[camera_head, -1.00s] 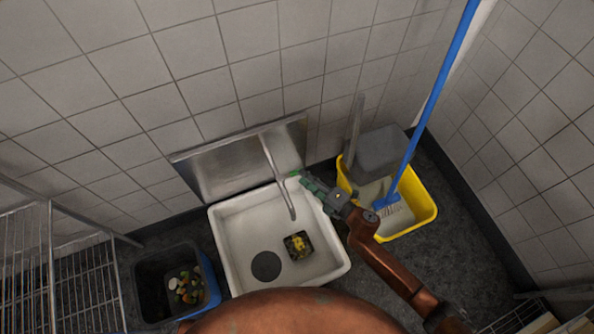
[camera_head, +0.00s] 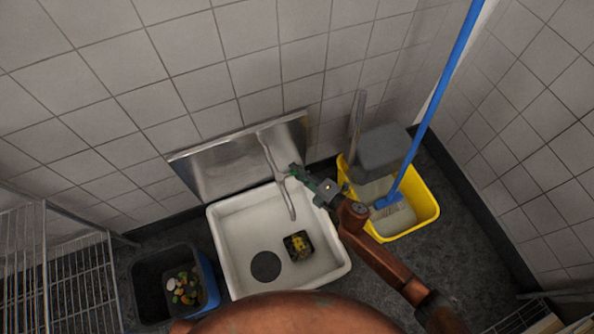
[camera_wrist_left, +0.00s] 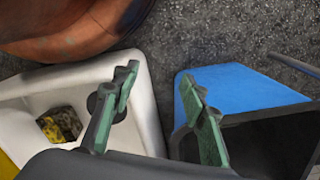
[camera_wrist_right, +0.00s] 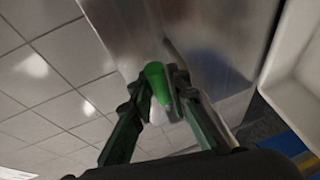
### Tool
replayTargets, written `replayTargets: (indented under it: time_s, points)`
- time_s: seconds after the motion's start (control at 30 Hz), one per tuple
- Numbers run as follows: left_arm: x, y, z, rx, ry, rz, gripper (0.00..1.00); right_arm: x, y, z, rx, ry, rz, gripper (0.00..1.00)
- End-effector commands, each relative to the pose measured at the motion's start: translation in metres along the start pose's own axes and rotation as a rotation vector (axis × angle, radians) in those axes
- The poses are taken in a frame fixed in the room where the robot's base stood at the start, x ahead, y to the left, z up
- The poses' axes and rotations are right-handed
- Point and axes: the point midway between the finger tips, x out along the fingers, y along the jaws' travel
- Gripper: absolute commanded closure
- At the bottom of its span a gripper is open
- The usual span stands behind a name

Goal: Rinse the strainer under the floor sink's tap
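The floor sink (camera_head: 232,232) is a white square basin against the wall. The strainer (camera_head: 299,246), small, dark and square with yellow scraps in it, lies on the basin floor right of the round dark drain; it also shows in the left wrist view (camera_wrist_left: 60,124). The metal tap (camera_head: 277,170) hangs over the basin, with no water visible. My right gripper (camera_head: 297,172) is at the tap's green handle (camera_wrist_right: 156,80), which shows between its partly closed fingertips; firm contact is unclear. My left gripper (camera_wrist_left: 158,88) is open and empty above the gap between sink and bin.
A black and blue bin (camera_head: 145,284) with scraps stands left of the sink. A yellow mop bucket (camera_head: 428,218) with a blue-handled mop (camera_head: 438,92) stands right. A wire rack (camera_head: 70,275) is at far left. Tiled walls close off the back and right.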

Motion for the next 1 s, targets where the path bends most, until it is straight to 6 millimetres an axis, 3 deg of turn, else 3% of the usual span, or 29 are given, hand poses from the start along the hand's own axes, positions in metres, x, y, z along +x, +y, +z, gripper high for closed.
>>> replayTargets:
  time_s: [0.2, 0.83, 1.0]
  points:
    - [0.000, 0.000, 0.000, 0.000, 0.000, 0.000, 0.60, 0.000, 0.000, 0.000, 0.000, 0.000, 0.000, 1.00]
    - [-0.001, 0.000, -0.001, 0.000, 0.006, 0.000, 0.60, -0.001, 0.000, -0.004, 0.009, -0.027, 0.005, 1.00]
    - [0.020, -0.004, 0.002, 0.003, 0.000, -0.006, 0.60, -0.007, -0.001, -0.009, 0.035, -0.135, 0.016, 1.00]
